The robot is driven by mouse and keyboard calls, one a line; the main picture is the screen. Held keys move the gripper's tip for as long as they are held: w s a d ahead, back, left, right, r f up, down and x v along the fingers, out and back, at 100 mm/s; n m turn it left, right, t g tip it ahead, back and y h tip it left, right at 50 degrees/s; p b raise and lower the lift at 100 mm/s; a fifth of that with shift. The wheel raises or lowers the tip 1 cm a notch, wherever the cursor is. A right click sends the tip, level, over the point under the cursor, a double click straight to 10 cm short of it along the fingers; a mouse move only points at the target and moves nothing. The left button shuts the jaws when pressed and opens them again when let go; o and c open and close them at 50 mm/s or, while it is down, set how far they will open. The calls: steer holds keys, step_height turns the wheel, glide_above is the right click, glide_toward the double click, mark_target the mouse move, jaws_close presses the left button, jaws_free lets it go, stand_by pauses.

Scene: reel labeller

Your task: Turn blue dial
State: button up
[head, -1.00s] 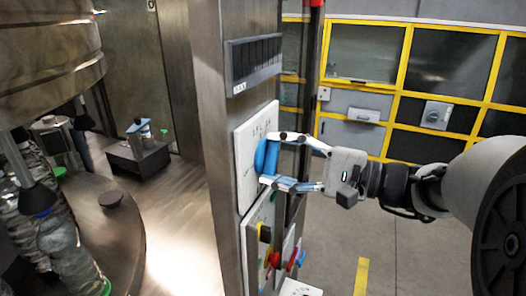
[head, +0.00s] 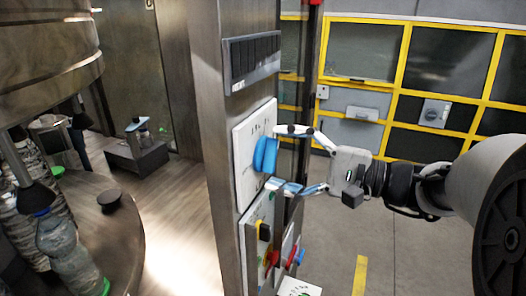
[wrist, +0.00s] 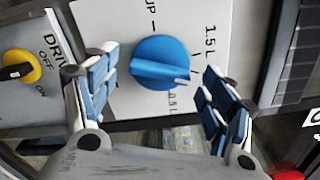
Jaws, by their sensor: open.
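The blue dial (head: 265,154) sits on a white panel (head: 243,180) on the steel post in the head view. In the wrist view the blue dial (wrist: 158,63) is round with a raised grip bar, and its white pointer mark lies on the right side, between the 0.5 L and 1.5 L labels. My gripper (head: 283,160) is open in front of the dial, with one finger above and one below it in the head view. In the wrist view the fingers of my gripper (wrist: 156,92) stand apart on both sides of the dial, not touching it.
A yellow and black DRIVE switch (wrist: 19,66) sits beside the dial panel. Below the dial are a yellow knob (head: 264,232) and a red knob (head: 272,259). A dark display (head: 252,62) is above. Bottles (head: 70,255) stand on the machine at left. Floor at right is clear.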

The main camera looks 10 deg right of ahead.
steer(key=v, duration=1.1)
